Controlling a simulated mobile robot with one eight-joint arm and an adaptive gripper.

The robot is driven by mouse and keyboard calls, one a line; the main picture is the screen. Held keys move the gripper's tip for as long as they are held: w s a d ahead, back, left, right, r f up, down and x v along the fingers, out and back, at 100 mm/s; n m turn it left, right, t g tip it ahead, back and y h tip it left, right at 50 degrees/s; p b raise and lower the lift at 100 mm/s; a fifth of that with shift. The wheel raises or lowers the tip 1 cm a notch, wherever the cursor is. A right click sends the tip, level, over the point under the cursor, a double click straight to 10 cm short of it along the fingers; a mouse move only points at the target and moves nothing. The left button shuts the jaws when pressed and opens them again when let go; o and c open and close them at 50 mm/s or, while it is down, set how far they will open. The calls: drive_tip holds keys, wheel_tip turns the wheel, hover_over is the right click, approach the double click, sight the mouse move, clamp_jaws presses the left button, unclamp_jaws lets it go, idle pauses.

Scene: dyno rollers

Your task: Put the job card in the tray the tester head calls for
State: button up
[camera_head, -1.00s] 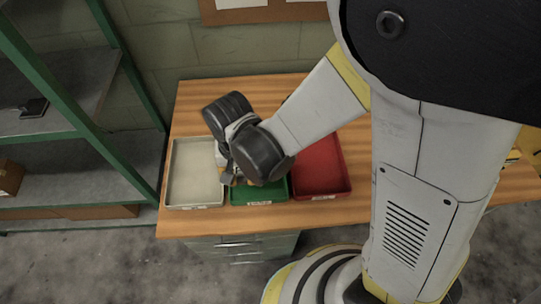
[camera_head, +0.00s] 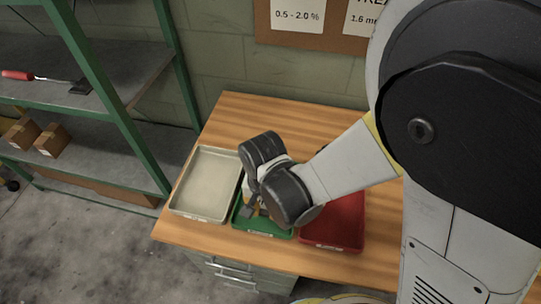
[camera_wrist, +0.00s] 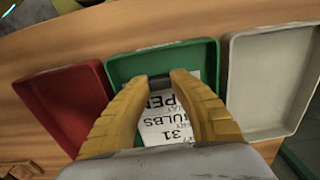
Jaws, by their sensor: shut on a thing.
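A white job card (camera_wrist: 172,130) with dark print, including "31" and "BULBS", shows between the yellow fingers of my gripper (camera_wrist: 161,78) in the wrist view. My gripper is shut on it, over the green tray (camera_wrist: 125,66). I cannot tell whether the card touches the tray floor. In the head view my gripper (camera_head: 252,208) is over the green tray (camera_head: 268,231), which my wrist partly covers. The cream tray (camera_head: 207,182) and the red tray (camera_head: 340,222) lie on either side and look empty where visible. I cannot make out the tester head.
The trays stand on a wooden bench (camera_head: 270,112) with drawers below. A green-framed shelf (camera_head: 125,110) on the left holds small cartons (camera_head: 52,139) and a red-handled tool (camera_head: 18,75). A board (camera_head: 300,37) on the wall has printed sheets, one reading "0.5 - 2.0 %".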

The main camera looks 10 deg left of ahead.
sight(264, 221)
drive_tip(key=shift+w+a+f, duration=0.1)
drive_tip(key=shift+a+f, duration=0.15)
drive_tip(key=shift+f+b, duration=1.15)
drive_tip(key=shift+f, duration=0.75)
drive_tip(key=shift+f, duration=0.2)
drive_tip(key=o, duration=1)
drive_tip(key=shift+r, duration=0.1)
